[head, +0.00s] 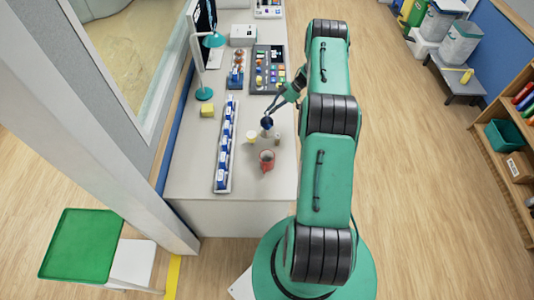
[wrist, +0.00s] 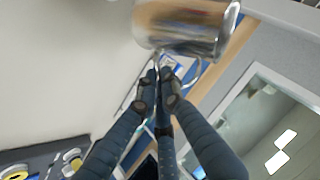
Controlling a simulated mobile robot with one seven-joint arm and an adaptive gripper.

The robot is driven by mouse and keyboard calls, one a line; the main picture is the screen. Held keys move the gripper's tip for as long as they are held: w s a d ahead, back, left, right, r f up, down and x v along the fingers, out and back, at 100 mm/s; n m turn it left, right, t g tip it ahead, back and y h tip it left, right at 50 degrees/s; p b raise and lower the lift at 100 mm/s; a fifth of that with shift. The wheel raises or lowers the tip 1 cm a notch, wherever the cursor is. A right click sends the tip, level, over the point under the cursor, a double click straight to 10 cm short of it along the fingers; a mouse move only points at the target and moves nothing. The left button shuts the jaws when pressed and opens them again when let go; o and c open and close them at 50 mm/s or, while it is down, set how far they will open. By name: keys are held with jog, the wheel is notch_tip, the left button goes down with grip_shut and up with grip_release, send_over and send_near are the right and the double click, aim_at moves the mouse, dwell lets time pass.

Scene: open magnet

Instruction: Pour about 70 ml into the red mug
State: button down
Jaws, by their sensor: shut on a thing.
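The red mug (head: 267,160) stands upright on the near part of the white counter in the head view. My gripper (head: 271,110) is beyond it, above the counter. In the wrist view my gripper (wrist: 161,72) is shut on the handle of a shiny metal jug (wrist: 185,28). In the head view the jug (head: 266,122) is small and dark, and its tilt is hard to tell. It is apart from the mug. The insides of both vessels are too small to read.
A pale yellow cup (head: 252,136) and a small grey object (head: 277,140) stand between jug and mug. A long rack of blue-and-white boxes (head: 225,145) lies left.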

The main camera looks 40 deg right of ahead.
aim_at(270, 119)
jog(key=shift+s+a+r+n+t+h+p, duration=0.2)
jog(key=shift+s+a+r+n+t+h, duration=0.15)
jog(key=shift+s+a+t+h, duration=0.2)
jog(key=shift+s+a+r+n+t+h+p, duration=0.25)
jog(key=shift+s+a+r+t+h, duration=0.1)
jog(key=shift+s+a+h, duration=0.2)
jog(key=shift+s+a, duration=0.2)
jog(key=shift+s, duration=0.1)
jog(key=shift+s+a+r+n+t+h, duration=0.2)
jog(key=shift+s+a+n+t+h, duration=0.45)
jog(key=shift+s+t+h, duration=0.2)
jog(key=shift+a+f+t+b, duration=0.1)
jog(key=shift+f+t+b, duration=0.15)
jog(key=shift+b, duration=0.6)
jog(key=b, duration=0.4)
jog(key=shift+s+a+f+n+t+h, duration=0.1)
jog(key=shift+s+a+n+t+h, duration=0.2)
jog(key=shift+a+n+t+h, duration=0.1)
jog(key=shift+s+r+t+b, duration=0.15)
jog(key=shift+r+t+b, duration=0.15)
jog(key=shift+r+b, duration=0.5)
jog(key=r+h+b, duration=0.1)
jog(key=b, duration=0.2)
jog(key=shift+s+a+n+t, duration=0.25)
jog(key=shift+s+a+t, duration=0.05)
jog(key=shift+a, duration=0.1)
jog(key=shift+s+a+f+b, duration=0.1)
jog(key=shift+f+b, duration=0.05)
jog(key=shift+b, duration=0.8)
